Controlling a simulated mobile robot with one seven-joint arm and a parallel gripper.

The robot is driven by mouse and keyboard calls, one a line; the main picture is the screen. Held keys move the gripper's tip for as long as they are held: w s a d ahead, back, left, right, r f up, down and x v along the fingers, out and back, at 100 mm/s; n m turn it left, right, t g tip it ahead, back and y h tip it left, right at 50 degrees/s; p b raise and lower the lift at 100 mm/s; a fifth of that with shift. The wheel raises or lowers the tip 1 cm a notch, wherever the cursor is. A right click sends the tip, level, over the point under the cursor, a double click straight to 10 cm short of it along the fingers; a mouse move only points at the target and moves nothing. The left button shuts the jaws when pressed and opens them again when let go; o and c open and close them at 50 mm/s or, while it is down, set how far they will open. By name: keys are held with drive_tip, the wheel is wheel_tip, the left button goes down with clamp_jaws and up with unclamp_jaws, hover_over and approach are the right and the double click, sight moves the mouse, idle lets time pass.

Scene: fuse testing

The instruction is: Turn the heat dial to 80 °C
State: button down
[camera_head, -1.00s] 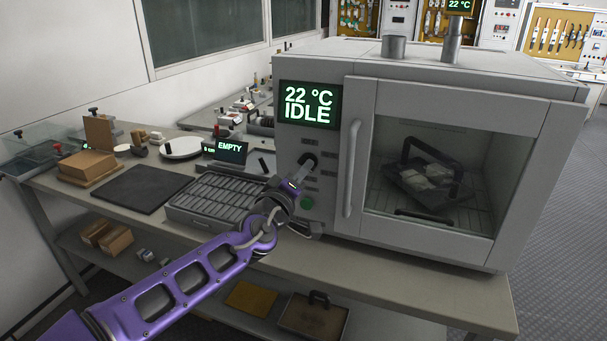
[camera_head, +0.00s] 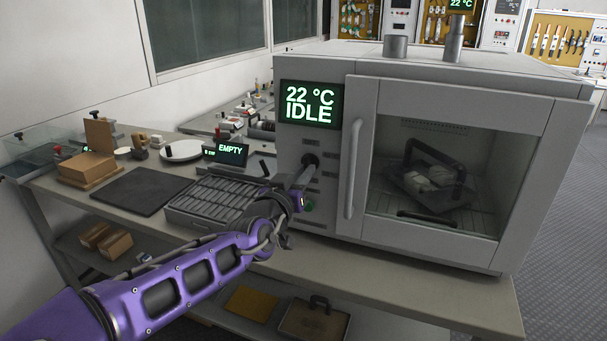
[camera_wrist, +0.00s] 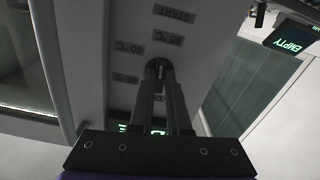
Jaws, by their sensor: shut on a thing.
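The heat dial (camera_head: 309,160) is a black knob on the grey oven's (camera_head: 470,84) front panel, below the display (camera_head: 309,104) reading "22 °C IDLE". My gripper (camera_head: 304,168) reaches it from the lower left and is shut on the dial. In the wrist view, the two fingers close around the dial (camera_wrist: 158,66), with labels around it, among them "80°C" (camera_wrist: 169,39) and "START" (camera_wrist: 175,13). The dial's pointer is hidden between the fingers, so I cannot tell its setting. A green button (camera_head: 309,207) is partly hidden behind my gripper.
The oven door with its vertical handle (camera_head: 352,168) is closed, and a carrier (camera_head: 430,178) is visible behind the glass. A slotted tray (camera_head: 205,203), a dark mat (camera_head: 125,190) and an "EMPTY" display (camera_head: 231,154) are left on the bench.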

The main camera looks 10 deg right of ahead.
drive_tip(key=shift+m, duration=0.6)
drive_tip(key=shift+r+m, duration=0.1)
drive_tip(key=shift+m, duration=0.2)
drive_tip(key=c, duration=0.9)
unclamp_jaws()
drive_tip(key=shift+a, duration=0.1)
